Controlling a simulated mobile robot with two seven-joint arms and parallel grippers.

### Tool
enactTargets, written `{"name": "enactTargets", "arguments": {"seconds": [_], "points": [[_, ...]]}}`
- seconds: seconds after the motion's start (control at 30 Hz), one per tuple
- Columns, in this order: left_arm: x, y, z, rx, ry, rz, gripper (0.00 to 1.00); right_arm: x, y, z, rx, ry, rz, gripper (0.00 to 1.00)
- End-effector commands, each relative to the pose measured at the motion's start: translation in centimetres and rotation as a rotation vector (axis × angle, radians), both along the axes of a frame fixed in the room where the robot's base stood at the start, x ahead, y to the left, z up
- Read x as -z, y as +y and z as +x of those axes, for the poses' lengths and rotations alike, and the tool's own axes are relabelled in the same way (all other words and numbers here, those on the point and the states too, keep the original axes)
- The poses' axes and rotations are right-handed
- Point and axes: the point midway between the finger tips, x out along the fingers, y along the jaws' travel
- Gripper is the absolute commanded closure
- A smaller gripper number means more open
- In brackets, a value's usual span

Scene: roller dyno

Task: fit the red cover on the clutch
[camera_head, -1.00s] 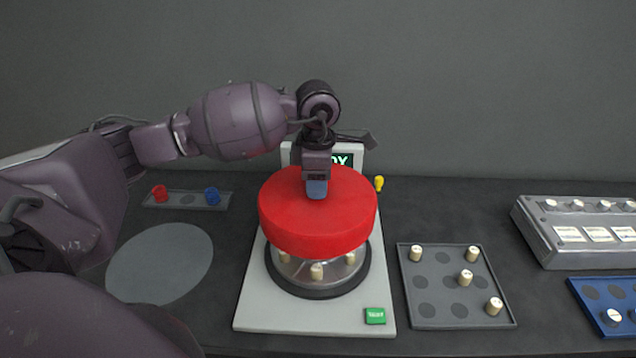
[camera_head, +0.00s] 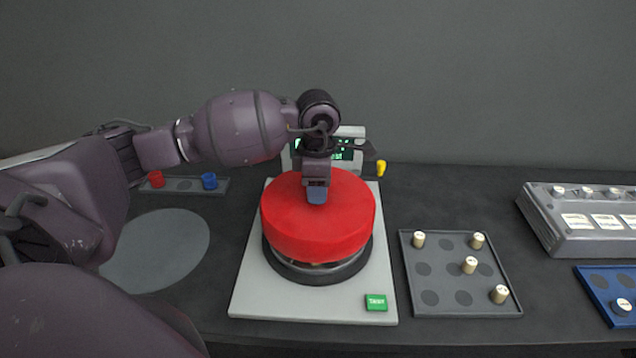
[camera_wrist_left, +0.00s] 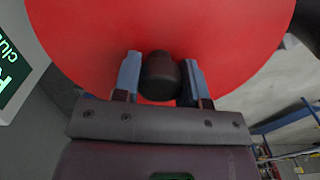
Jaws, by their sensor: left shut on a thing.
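The red cover (camera_head: 318,225) is a thick round cap sitting over the clutch (camera_head: 318,272) on the pale dyno base. Only the clutch's dark ring and a sliver of metal show under the cover's rim; whether the cover is fully seated I cannot tell. My left gripper (camera_head: 317,195) is above the cover, shut on its dark knob. In the left wrist view the blue fingertips (camera_wrist_left: 160,78) stand either side of the dark knob (camera_wrist_left: 159,76), with the red cover (camera_wrist_left: 90,30) filling the top. My right gripper is not in view.
The green test button (camera_head: 376,303) is on the base's front right. A grey tray (camera_head: 440,310) with several pale rollers stands to the right, beside a grey box (camera_head: 570,238) and a blue tray (camera_head: 596,280). A grey disc (camera_head: 160,250) lies left; a display (camera_head: 350,133) stands behind.

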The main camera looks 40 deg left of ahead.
Motion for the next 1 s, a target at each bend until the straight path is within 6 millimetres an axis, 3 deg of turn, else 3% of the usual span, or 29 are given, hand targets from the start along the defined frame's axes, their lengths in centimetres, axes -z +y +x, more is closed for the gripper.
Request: {"name": "enactTargets", "arguments": {"seconds": [1.0], "points": [[0.19, 0.01, 0.02, 0.000, -0.002, 0.000, 0.98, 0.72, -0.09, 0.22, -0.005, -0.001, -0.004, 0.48]]}}
